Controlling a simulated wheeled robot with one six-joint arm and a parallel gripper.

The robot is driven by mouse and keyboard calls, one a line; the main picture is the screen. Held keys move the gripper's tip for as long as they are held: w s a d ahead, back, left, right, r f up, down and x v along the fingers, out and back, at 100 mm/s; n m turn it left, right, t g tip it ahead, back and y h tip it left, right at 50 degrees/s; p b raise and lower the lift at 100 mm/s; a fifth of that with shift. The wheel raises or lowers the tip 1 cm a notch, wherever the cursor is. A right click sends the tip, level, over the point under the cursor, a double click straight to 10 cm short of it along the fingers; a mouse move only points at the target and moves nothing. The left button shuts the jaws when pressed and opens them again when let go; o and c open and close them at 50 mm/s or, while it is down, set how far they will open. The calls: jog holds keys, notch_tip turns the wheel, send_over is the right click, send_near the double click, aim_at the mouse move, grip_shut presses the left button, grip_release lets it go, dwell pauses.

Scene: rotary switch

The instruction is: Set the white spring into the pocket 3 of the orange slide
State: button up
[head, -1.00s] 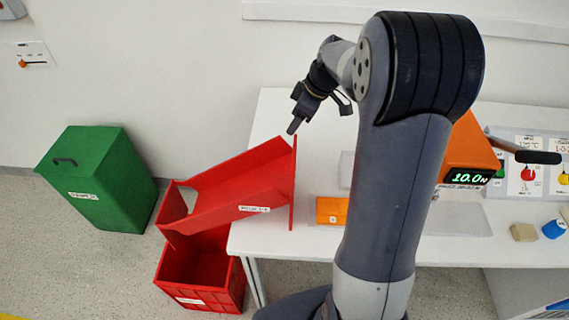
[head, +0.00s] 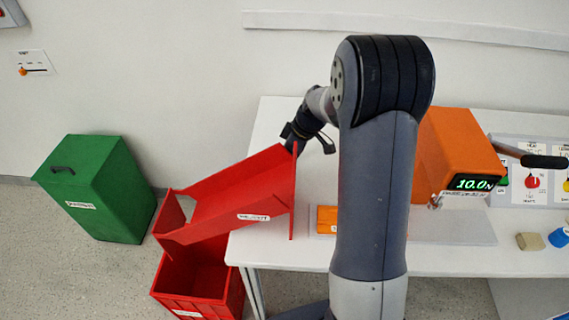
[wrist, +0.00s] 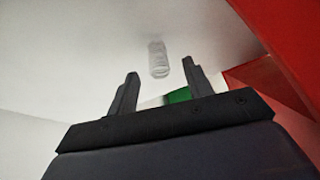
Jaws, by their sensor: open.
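The white spring (wrist: 158,58) shows in the wrist view as a small pale coil against a light grey-white surface. It lies just beyond the fingertips, in line with the gap between them, and is not held. My gripper (wrist: 160,70) is open and empty, its two dark fingers apart. In the head view my gripper is low behind the red chute, so its fingertips and the spring are hidden. An orange block (head: 326,220), seemingly the orange slide, lies on the white table, partly covered by my arm. Its pockets cannot be made out.
The red chute (head: 235,195) stands at the table's left end, close to my gripper; its red wall (wrist: 285,50) fills the wrist view's right side. A red crate (head: 195,280) and green bin (head: 100,190) stand left. An orange force gauge (head: 455,150) stands right of my arm.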

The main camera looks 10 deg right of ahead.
jog(key=shift+x, duration=1.15)
grip_shut()
